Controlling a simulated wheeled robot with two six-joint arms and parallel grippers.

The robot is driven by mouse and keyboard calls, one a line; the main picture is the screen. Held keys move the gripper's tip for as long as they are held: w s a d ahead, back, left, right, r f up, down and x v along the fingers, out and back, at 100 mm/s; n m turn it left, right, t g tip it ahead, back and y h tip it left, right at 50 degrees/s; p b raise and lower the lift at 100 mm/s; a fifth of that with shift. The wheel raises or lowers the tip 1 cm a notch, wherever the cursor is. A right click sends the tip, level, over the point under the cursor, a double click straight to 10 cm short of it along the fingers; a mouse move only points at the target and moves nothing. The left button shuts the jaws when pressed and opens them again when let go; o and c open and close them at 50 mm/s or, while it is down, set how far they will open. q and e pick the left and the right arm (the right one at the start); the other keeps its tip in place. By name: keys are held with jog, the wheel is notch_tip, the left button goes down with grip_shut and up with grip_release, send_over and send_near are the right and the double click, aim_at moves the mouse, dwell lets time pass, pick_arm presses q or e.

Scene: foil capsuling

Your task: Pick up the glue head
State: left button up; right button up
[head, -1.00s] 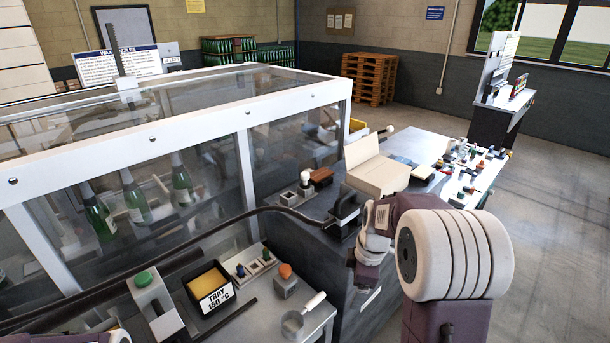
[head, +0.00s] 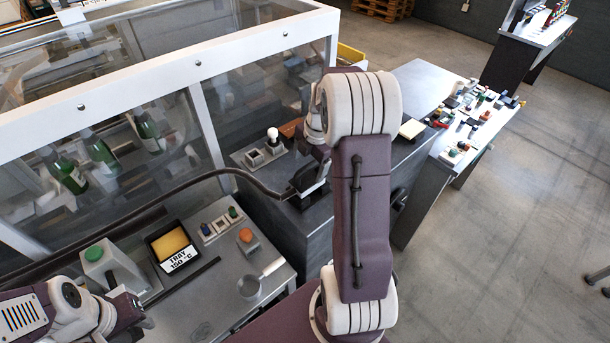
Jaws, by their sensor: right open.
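A black tool (head: 308,180), which looks like the glue head, sits on the dark grey cabinet top, with a thick dark hose (head: 215,174) running to it from the left. My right gripper (head: 318,152) is close above and beside the tool; my own arm partly hides it, and I cannot see whether it touches. It is open, with nothing visibly held. My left gripper (head: 124,310) is low at the left by the front bench; its fingers cannot be made out.
A glass-walled enclosure (head: 190,68) with green bottles stands left of the cabinet. A cluttered side table (head: 425,82) is at right, with open floor beyond.

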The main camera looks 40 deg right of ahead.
aim_at(312, 168)
jog(key=shift+s+f, duration=0.15)
jog(key=shift+f, duration=0.1)
jog(key=shift+d+f, duration=0.15)
jog(key=shift+d, duration=0.1)
jog(key=f, duration=0.1)
jog(key=p, duration=0.1)
jog(key=f+p, duration=0.1)
jog(key=shift+w+d+f, duration=0.2)
jog(key=shift+d+f, duration=0.05)
jog(key=shift+f, duration=0.05)
jog(key=f, duration=0.1)
jog(key=f+p, duration=0.1)
jog(key=shift+w+a+f, duration=0.1)
jog(key=shift+w+f, duration=0.2)
jog(key=shift+w, duration=0.1)
jog(key=shift+a+f, duration=0.1)
jog(key=shift+a, duration=0.05)
jog(key=shift+s, duration=0.1)
jog(key=shift+c, duration=1)
jog(key=c, duration=1.4)
pick_arm(q)
jog(key=r, duration=0.3)
jog(key=shift+d+r, duration=0.1)
jog(key=shift+d, duration=0.3)
